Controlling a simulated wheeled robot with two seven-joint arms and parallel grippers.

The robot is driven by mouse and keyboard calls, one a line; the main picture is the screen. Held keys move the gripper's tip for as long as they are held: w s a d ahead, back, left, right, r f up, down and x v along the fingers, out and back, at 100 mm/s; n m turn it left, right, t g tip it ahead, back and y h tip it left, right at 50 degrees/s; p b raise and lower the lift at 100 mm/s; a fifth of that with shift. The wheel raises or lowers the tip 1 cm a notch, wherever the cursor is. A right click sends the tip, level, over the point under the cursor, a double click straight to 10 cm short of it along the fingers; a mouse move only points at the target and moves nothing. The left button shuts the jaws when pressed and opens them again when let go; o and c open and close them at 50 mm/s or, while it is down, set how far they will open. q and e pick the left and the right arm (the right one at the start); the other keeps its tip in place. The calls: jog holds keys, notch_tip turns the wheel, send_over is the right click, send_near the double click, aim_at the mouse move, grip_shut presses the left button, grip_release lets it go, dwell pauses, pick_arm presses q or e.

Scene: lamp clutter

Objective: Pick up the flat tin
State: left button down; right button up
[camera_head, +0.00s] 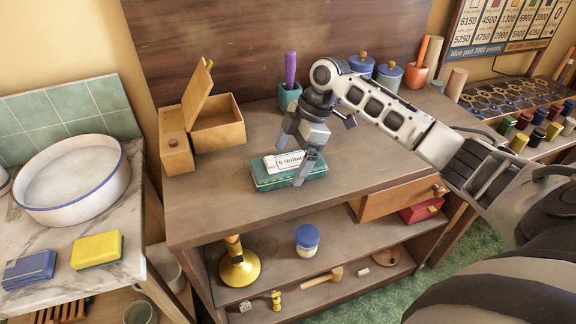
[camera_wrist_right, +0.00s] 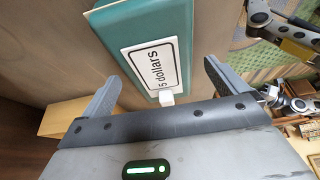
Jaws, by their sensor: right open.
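The flat tin (camera_head: 272,184) is a low teal box on the wooden desk top, with a white price label reading "dollars" on its lid. My right gripper (camera_head: 295,152) is open and empty, just above the tin, and partly covers it in the head view. In the right wrist view the teal tin (camera_wrist_right: 165,25) lies beyond the open fingers (camera_wrist_right: 162,78), with its near end between them. I cannot tell whether a finger touches it. My left gripper is not in the head view.
An open wooden box (camera_head: 217,125) stands left of the tin. Behind are a teal cup (camera_head: 290,97) with a purple stick, blue-lidded jars (camera_head: 389,76) and an orange cup (camera_head: 415,75). A drawer (camera_head: 400,198) sticks out below. The desk's front left is clear.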

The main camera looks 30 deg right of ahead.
jog(key=shift+x, duration=1)
jog(key=shift+c, duration=0.4)
jog(key=c, duration=1.1)
jog(key=shift+o, duration=0.2)
jog(key=shift+r, duration=0.1)
